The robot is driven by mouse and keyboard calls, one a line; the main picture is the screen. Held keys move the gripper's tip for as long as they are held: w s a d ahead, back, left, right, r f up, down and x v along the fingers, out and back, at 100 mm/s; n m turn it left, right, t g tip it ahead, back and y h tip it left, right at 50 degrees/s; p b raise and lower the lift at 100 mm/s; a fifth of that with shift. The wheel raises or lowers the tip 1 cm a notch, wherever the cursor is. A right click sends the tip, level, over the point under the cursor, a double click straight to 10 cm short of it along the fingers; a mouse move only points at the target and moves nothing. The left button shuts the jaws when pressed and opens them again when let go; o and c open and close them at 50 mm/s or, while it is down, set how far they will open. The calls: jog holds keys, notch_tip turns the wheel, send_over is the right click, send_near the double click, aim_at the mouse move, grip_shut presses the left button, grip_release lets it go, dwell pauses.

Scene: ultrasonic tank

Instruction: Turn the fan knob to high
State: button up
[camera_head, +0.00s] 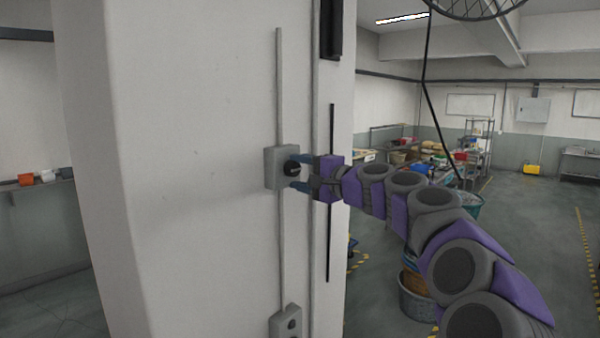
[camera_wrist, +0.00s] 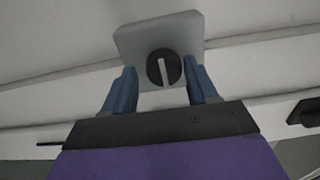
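The fan knob (camera_head: 291,167) is a black round dial on a grey box (camera_head: 275,168) fixed to the white pillar. In the wrist view the knob (camera_wrist: 164,67) has a pale bar across its face, nearly upright in the picture, and sits on the grey plate (camera_wrist: 135,40). My gripper (camera_head: 295,173) is at the box, with one blue finger above the knob and one below. In the wrist view my gripper (camera_wrist: 162,88) is open, its fingers on either side of the knob with gaps to it. No labels are readable.
A second grey box (camera_head: 286,322) with dark round parts is lower on the same pillar. A thin conduit (camera_head: 280,80) runs up the pillar. A black cable (camera_head: 435,115) hangs at the right.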

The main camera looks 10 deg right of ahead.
jog(key=shift+o, duration=0.8)
jog(key=shift+s+d+r, duration=0.15)
jog(key=b+v, duration=0.3)
jog(key=v, duration=1.4)
jog(key=shift+d, duration=0.2)
